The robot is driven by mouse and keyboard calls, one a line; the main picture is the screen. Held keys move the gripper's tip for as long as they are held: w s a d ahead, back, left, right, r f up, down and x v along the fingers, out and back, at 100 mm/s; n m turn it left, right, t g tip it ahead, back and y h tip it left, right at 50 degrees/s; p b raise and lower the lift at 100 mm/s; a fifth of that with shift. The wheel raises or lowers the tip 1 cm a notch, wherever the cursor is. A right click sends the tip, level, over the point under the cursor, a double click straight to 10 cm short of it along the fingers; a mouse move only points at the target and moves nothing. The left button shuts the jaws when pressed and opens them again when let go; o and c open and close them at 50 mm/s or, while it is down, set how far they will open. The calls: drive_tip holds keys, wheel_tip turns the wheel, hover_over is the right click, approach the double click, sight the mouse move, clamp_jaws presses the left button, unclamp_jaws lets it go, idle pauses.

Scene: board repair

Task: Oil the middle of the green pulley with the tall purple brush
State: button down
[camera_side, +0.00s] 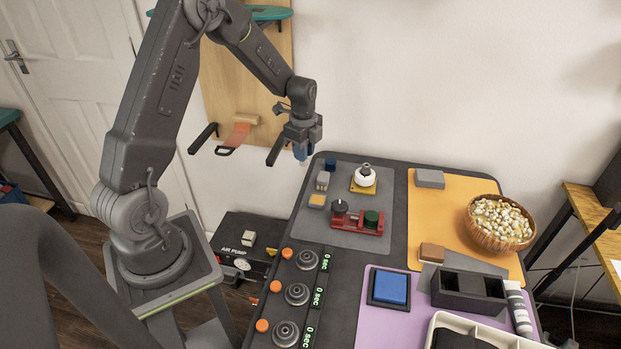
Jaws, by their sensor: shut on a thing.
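My gripper (300,153) is up above the far left corner of the table, left of and higher than the pulley. It is shut on a small blue thing that points down; only a little of it shows, and I cannot tell whether it is the tall purple brush. No other tall purple brush is clear to see.
The grey mat (391,190) also holds a white round part on a yellow base (364,179) and small blocks. A wooden bowl (479,225) stands on the orange mat (425,205). Dark hooks (203,138) stick out by the wall board, left of my gripper.

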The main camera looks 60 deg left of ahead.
drive_tip(key=shift+w+d+f, duration=0.15)
drive_tip(key=shift+d+f, duration=0.8)
drive_tip(key=shift+f, duration=0.4)
drive_tip(key=shift+w+d+f, duration=0.15)
drive_tip(key=shift+d+f, duration=0.75)
drive_tip(key=shift+f, duration=0.5)
drive_tip(key=shift+w+d+f, duration=0.15)
drive_tip(key=shift+d+f, duration=0.8)
drive_tip(key=shift+f, duration=0.4)
drive_tip(key=shift+f, duration=0.55)
wheel_tip(320, 180, up, 7)
idle(0.4)
